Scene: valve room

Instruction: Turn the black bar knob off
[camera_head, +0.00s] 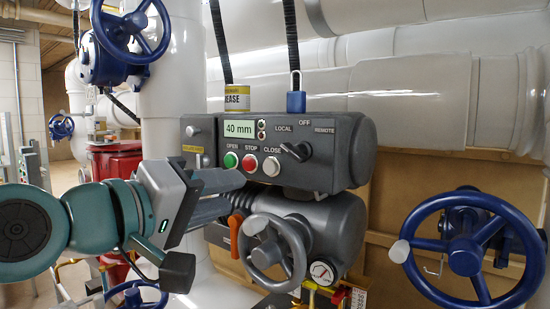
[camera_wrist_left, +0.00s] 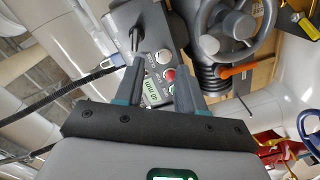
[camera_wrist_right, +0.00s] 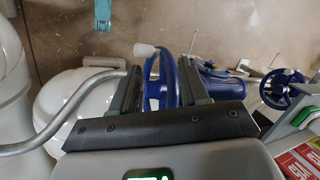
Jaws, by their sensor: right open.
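The black bar knob (camera_head: 296,151) is on the right of the grey control box's front (camera_head: 350,155), under the labels LOCAL, OFF and REMOTE. Its bar slants, its upper-left end on the LOCAL side; which end is the pointer is unclear. It also shows in the left wrist view (camera_wrist_left: 134,40). My left gripper (camera_head: 238,193) is open and empty, left of and below the knob, apart from it. In the left wrist view the buttons show between its fingers (camera_wrist_left: 160,62). My right gripper (camera_wrist_right: 158,68) is open and empty, seen only in the right wrist view.
Green, red and white buttons (camera_head: 250,163) sit left of the knob. A large blue handwheel (camera_head: 466,256) stands at right.

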